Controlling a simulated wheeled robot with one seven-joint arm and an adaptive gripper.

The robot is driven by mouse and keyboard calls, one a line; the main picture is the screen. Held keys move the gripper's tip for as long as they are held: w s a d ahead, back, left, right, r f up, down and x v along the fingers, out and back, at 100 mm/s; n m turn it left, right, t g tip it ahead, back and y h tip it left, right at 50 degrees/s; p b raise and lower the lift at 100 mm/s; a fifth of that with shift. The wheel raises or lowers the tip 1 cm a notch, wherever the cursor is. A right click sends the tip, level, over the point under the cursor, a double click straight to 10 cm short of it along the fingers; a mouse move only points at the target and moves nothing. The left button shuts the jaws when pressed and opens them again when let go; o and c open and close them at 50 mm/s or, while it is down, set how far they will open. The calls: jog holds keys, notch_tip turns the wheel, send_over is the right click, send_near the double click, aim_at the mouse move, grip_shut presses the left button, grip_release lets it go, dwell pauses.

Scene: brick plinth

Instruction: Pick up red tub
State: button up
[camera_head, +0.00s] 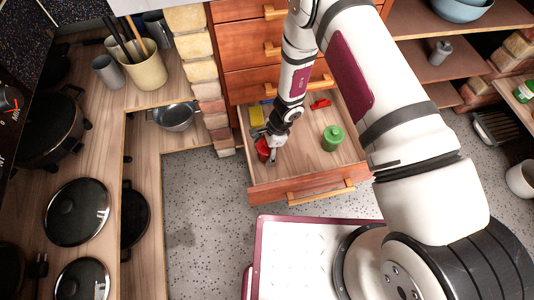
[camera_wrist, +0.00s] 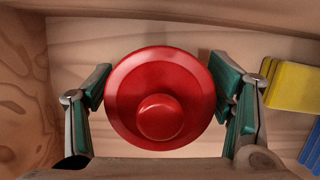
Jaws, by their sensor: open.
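The red tub (camera_wrist: 160,80) has a round lid with a knob and stands in the open drawer (camera_head: 307,176). In the wrist view it sits between the two open fingers of my gripper (camera_wrist: 163,100), with a small gap at the left finger and the right finger very close to its rim. In the head view the tub (camera_head: 262,148) is partly hidden by my gripper (camera_head: 268,154), which reaches down into the left part of the drawer.
A green tub (camera_head: 332,138) stands to the right in the drawer. A yellow block (camera_wrist: 292,87) and a blue item (camera_wrist: 314,150) lie close to the right finger in the wrist view. A small red item (camera_head: 320,104) lies at the drawer's back. Drawer walls surround my gripper.

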jog(key=shift+s+a+f, duration=0.1)
jog(key=shift+a+f, duration=0.05)
jog(key=shift+f, duration=0.35)
jog(key=c, duration=1.1)
jog(key=shift+r, duration=0.1)
